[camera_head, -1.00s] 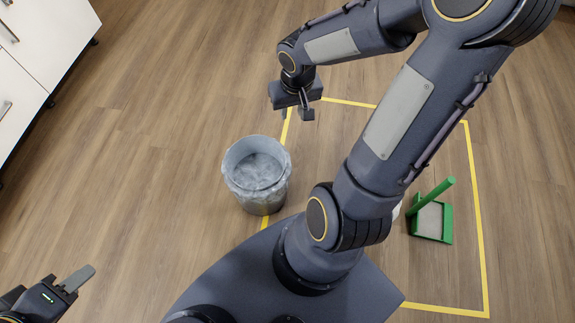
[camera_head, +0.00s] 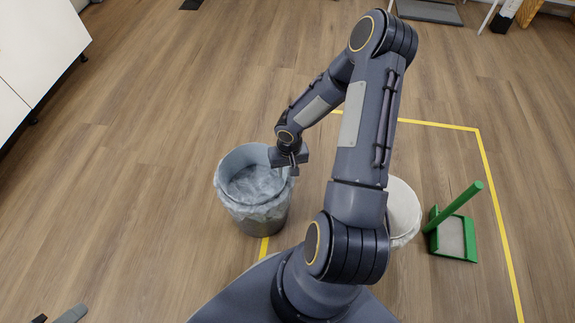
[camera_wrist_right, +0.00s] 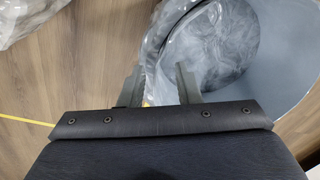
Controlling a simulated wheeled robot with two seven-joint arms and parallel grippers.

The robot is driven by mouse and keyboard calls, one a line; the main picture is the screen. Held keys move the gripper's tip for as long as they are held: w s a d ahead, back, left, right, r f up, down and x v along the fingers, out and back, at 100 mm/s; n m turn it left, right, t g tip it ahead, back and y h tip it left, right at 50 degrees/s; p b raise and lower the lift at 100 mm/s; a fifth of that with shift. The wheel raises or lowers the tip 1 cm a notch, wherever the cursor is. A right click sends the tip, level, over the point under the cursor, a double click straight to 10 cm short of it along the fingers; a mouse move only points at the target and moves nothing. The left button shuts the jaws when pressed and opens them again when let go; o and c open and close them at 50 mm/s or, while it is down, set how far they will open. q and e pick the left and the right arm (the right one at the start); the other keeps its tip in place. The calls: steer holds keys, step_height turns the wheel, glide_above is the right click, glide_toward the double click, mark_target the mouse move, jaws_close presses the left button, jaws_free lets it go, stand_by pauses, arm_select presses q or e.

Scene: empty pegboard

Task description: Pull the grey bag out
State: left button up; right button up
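The grey bag (camera_head: 256,186) lines a grey bin on the floor, its edge folded over the rim and hanging outside. My right gripper (camera_head: 290,172) is at the bin's right rim. In the right wrist view, its two fingers (camera_wrist_right: 160,88) are apart, with the rim and the grey bag (camera_wrist_right: 165,50) between or just beyond their tips. I cannot tell if they touch it. More of the bag lies crumpled inside the bin (camera_wrist_right: 275,75). Of my left gripper (camera_head: 56,317), only the fingertips show at the bottom left; they are apart and empty.
A white bin with a liner (camera_head: 403,215) stands right of my right arm, partly hidden. A green dustpan with an upright handle (camera_head: 455,235) is farther right. Yellow tape (camera_head: 492,185) marks the floor. White cabinets (camera_head: 45,50) stand at upper left. Floor left of the grey bin is clear.

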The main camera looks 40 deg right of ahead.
steer(key=shift+f, duration=0.9)
steer(key=shift+c, duration=0.3)
jaws_close()
step_height(320, 180, up, 29)
steer(key=p, duration=2.1)
stand_by(2.4)
